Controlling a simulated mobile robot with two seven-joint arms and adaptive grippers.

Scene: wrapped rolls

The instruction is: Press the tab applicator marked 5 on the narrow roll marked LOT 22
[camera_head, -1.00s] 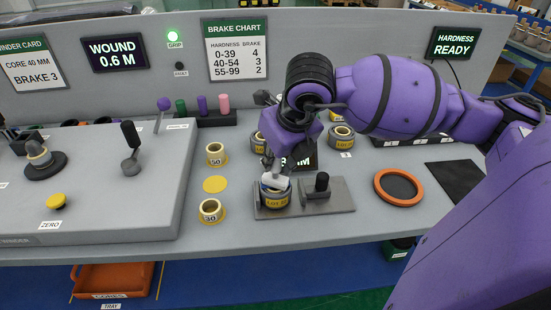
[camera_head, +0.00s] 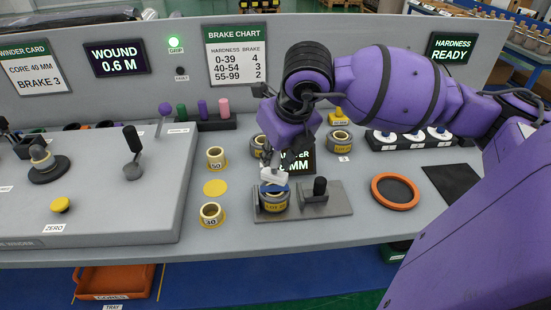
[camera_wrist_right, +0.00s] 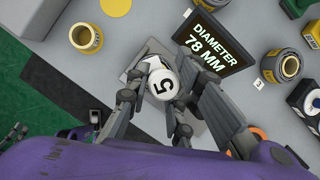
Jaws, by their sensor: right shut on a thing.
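My right gripper (camera_head: 274,171) is shut on the tab applicator marked 5 (camera_wrist_right: 163,85), a white round-topped piece with a 5 on it. In the head view the applicator (camera_head: 275,187) shows a blue lower edge and sits right over a narrow roll (camera_head: 274,203) with a yellow label. The label starts with LOT, but its number is too small to read surely. The roll stands on a grey plate (camera_head: 325,205) with a black knob. I cannot tell whether the applicator touches the roll. In the wrist view the applicator hides most of the roll.
A display (camera_wrist_right: 212,38) reading DIAMETER 78 MM stands behind the plate. More rolls (camera_head: 340,142) stand at the back. A rack with white-topped applicators (camera_head: 413,138) is at the back right. An orange ring (camera_head: 397,190) lies right of the plate. Marked rolls (camera_head: 211,214) stand left.

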